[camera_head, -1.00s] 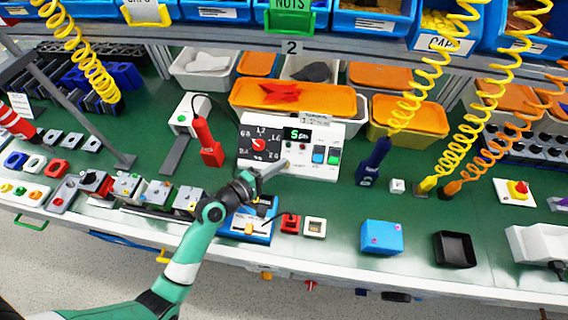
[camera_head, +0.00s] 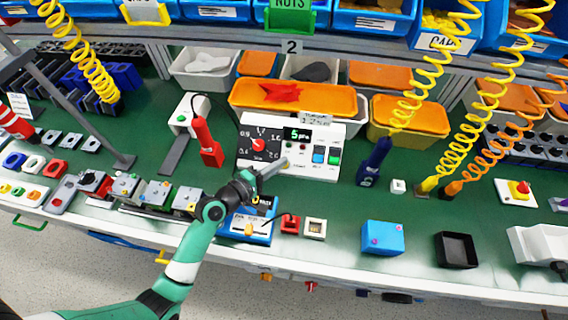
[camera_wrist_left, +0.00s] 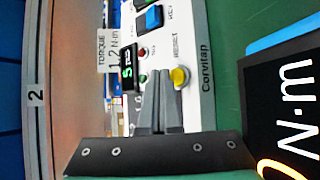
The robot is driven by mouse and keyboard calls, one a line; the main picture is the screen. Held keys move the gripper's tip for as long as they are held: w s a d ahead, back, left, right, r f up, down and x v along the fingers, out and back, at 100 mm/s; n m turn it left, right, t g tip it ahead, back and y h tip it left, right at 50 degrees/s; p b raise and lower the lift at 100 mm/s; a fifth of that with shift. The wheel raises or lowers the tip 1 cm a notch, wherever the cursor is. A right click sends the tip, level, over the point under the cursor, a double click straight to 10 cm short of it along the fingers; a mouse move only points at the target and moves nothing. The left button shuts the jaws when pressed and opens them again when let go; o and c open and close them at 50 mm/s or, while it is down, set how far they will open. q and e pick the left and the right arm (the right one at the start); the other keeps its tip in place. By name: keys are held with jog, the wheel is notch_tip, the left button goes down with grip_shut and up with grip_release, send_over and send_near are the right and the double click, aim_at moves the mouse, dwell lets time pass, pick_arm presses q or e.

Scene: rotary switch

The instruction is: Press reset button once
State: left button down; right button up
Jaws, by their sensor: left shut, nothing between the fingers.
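The white control box (camera_head: 288,172) stands on the green bench, with a red-pointer dial (camera_head: 258,145) and a lit green display (camera_head: 298,134). In the left wrist view, the yellow button (camera_wrist_left: 180,77) beside the word RESET is on the panel. My left gripper (camera_head: 283,163) is shut and empty, its tips close to the box's lower front. In the left wrist view, the gripper tips (camera_wrist_left: 158,78) lie just beside the yellow button in the picture; I cannot tell if they touch the panel. The button cannot be made out in the head view. My right gripper is out of view.
A blue button (camera_head: 318,157) and a green button (camera_head: 333,158) are on the box's right side. A blue-and-white device (camera_head: 252,222) lies under my left arm.

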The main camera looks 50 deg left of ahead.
pick_arm(q)
jog(key=shift+s+d+f, duration=0.1)
jog(key=shift+s+f, duration=0.15)
jog(key=shift+f, duration=0.75)
jog(key=shift+d+r+p, duration=0.1)
jog(key=shift+r+p, duration=0.3)
jog(key=shift+p, duration=0.2)
jog(key=shift+s+d, duration=0.2)
jog(key=shift+r, duration=0.15)
jog(key=s+d+r+p, duration=0.1)
jog(key=p, duration=0.1)
jog(key=s+d+r+p, duration=0.1)
jog(key=s+r+p, duration=0.1)
jog(key=shift+s+d+p, duration=0.1)
jog(key=shift+d+p, duration=0.05)
jog(key=shift+p, duration=0.25)
jog(key=shift+r, duration=0.25)
jog(key=shift+s+d, duration=0.15)
jog(key=shift+s, duration=0.05)
jog(key=shift+w, duration=0.1)
